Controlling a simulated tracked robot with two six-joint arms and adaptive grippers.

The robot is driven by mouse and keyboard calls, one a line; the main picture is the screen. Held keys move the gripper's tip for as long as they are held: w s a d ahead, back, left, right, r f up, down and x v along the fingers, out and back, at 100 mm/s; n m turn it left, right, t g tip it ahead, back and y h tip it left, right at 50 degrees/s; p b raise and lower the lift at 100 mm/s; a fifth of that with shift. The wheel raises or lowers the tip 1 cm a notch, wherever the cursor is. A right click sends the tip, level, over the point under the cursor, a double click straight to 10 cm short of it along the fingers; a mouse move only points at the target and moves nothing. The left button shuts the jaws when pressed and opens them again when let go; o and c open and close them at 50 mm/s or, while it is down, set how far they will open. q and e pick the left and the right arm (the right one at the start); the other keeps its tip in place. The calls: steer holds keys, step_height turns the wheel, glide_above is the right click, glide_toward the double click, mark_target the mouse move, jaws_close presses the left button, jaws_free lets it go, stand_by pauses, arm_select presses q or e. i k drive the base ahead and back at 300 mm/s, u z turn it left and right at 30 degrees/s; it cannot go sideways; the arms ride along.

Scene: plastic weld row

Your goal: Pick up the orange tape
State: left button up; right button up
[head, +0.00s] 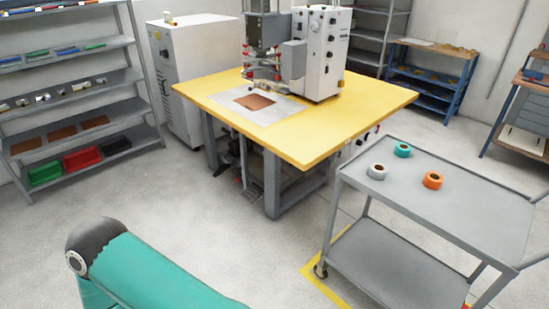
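The orange tape (433,180) is a small roll lying flat on the top shelf of a grey cart (455,208) at the right. A teal roll (403,150) lies behind it to the left, and a light grey roll (377,171) lies to its left. The three rolls are apart from each other. Part of my own teal arm shows at the bottom left, far from the cart. Neither of my grippers shows in the head view.
A yellow-topped table (370,100) with a welding machine (320,55) stands behind the cart, close to its left rear corner. Grey shelves (85,85) stand at the left, a blue-framed rack (430,80) at the back right. The floor (200,215) before the table is clear.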

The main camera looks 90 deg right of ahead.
mark_target(432, 180)
steer(key=u, duration=0.6)
steer(key=i, duration=0.2)
steer(key=z, duration=2.4)
steer(key=i, duration=0.15)
steer(key=z, duration=1.6)
steer(key=k, duration=0.4)
steer(key=z, duration=0.35)
steer(key=i, duration=1.5)
steer(key=u, duration=0.45)
